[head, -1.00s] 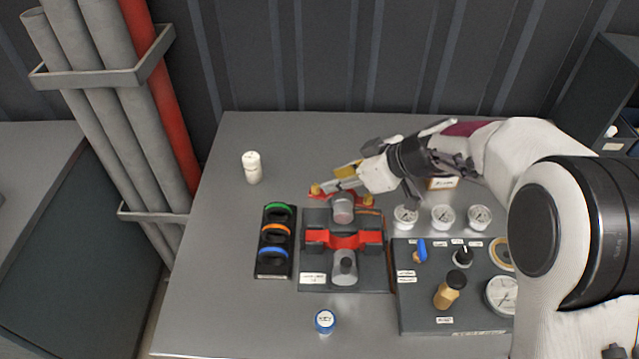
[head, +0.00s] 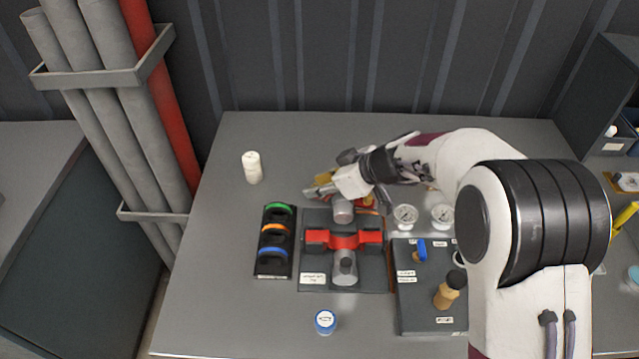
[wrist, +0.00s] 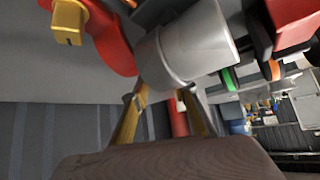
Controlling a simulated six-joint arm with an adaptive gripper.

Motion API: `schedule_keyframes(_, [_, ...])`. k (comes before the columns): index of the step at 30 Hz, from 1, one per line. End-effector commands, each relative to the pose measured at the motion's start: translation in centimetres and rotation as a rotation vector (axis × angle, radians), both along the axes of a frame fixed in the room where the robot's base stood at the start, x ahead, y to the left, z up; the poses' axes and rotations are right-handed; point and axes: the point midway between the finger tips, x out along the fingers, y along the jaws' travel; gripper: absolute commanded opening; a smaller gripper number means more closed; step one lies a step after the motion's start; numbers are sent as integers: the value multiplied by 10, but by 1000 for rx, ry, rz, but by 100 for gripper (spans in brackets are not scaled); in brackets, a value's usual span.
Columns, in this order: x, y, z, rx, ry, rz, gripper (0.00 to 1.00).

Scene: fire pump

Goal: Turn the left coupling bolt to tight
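The red coupling flange (head: 368,206) sits at the back of the dark fixture, around a grey pipe stub (head: 342,212). In the head view my gripper covers the left bolt and most of the flange. My gripper (head: 314,190) is above the flange's left side. Its fingers (wrist: 163,95) stand apart with nothing visible between them, short of the bolts.
A rack with green, orange and blue rings (head: 275,242) stands left of the fixture. A red clamp (head: 343,240) crosses its middle.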

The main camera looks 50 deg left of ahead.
Motion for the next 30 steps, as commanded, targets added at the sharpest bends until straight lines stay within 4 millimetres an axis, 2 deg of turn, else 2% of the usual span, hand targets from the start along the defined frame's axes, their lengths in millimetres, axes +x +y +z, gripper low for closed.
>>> schedule_keyframes(3, [0,0,0,0,0,0,27])
schedule_keyframes(6, [0,0,0,0,0,0,1])
schedule_keyframes(7, [0,0,0,0,0,0,0])
schedule_keyframes(20, [-1,0,1,0,0,-21,0])
schedule_keyframes(30, [-3,0,1,1,0,-130,0])
